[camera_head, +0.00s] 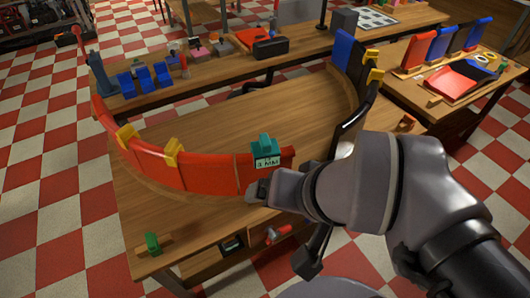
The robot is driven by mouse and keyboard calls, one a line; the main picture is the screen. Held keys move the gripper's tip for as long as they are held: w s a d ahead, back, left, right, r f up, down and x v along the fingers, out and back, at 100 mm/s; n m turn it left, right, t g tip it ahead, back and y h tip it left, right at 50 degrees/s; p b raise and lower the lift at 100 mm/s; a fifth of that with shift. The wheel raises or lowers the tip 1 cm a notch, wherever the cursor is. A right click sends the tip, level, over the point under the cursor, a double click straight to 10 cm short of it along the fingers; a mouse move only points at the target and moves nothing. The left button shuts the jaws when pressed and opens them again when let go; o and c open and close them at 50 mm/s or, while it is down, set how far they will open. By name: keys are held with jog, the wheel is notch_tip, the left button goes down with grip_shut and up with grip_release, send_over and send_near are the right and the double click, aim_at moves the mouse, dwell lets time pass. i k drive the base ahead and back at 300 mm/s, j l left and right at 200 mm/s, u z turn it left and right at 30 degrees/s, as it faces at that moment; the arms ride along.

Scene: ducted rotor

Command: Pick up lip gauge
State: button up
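A teal block with a white lettered label (265,152) sits on the top edge of the curved red wall (205,171). It looks like the lip gauge, but the label is too small to read with certainty. A small green piece (152,243) stands on the front left corner of the table. My gripper (256,190) comes in from the right, low in front of the red wall's right end, just below and apart from the teal block. Its fingertips are small and dark, so I cannot tell whether they are open. I see nothing clearly held.
Yellow clips (174,152) grip the red wall. A blue panel (347,58) stands at the back right of the wooden table (250,112). A side table (480,103) holds red and blue panels. The tabletop inside the curve is clear.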

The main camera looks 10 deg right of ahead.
aim_at(266, 153)
jog(key=i+j+z, duration=0.2)
jog(key=z, duration=0.2)
jog(key=i+j+z, duration=0.15)
jog(key=j+z, duration=0.25)
jog(key=i+j+z, duration=0.1)
jog(key=j+z, duration=0.15)
jog(key=z, duration=0.2)
